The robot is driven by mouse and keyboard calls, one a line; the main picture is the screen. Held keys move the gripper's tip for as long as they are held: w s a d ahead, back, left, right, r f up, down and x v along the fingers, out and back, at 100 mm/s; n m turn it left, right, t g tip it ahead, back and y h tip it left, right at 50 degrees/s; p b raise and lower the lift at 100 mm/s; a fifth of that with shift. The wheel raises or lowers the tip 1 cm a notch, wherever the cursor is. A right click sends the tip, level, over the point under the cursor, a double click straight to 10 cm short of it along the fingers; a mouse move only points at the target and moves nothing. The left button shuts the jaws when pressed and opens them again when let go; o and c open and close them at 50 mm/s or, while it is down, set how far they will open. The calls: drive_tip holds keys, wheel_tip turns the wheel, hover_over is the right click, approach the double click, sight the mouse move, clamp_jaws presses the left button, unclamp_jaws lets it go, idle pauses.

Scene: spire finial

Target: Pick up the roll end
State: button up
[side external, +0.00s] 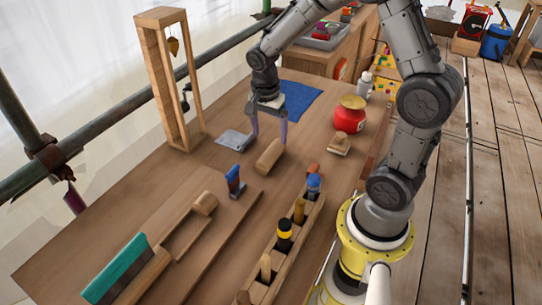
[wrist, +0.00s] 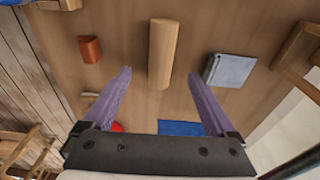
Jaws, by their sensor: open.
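The roll end seems to be the plain wooden cylinder (side external: 269,156) lying on its side on the bench, in the middle of the side view. In the wrist view the cylinder (wrist: 162,52) lies lengthwise at top centre, between the lines of the two fingers. My gripper (side external: 268,138) is open and empty, with purple fingers pointing down just above and behind the cylinder. In the wrist view the gripper's fingertips (wrist: 160,73) stand on either side of the cylinder's near end, with a gap on both sides. I cannot tell the exact height of the fingertips above the bench.
A grey folded pad (side external: 233,140) lies left of the cylinder, and a red-orange block (wrist: 89,49) lies on its other side. A red pot (side external: 349,115) and blue cloth (side external: 300,98) are behind. A tool rack (side external: 285,250) and a wooden frame (side external: 170,85) stand nearby.

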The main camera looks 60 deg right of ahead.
sight(271, 150)
drive_tip(key=shift+w+d+f, duration=0.1)
drive_tip(key=shift+d+f, duration=0.1)
drive_tip(key=shift+f, duration=1.05)
drive_tip(key=shift+s+d+f, duration=0.1)
drive_tip(key=shift+d+f, duration=0.05)
drive_tip(key=shift+f, duration=1.1)
drive_tip(key=shift+w+d+f, duration=0.1)
drive_tip(key=shift+d+f, duration=0.1)
drive_tip(key=shift+f, duration=1.05)
clamp_jaws()
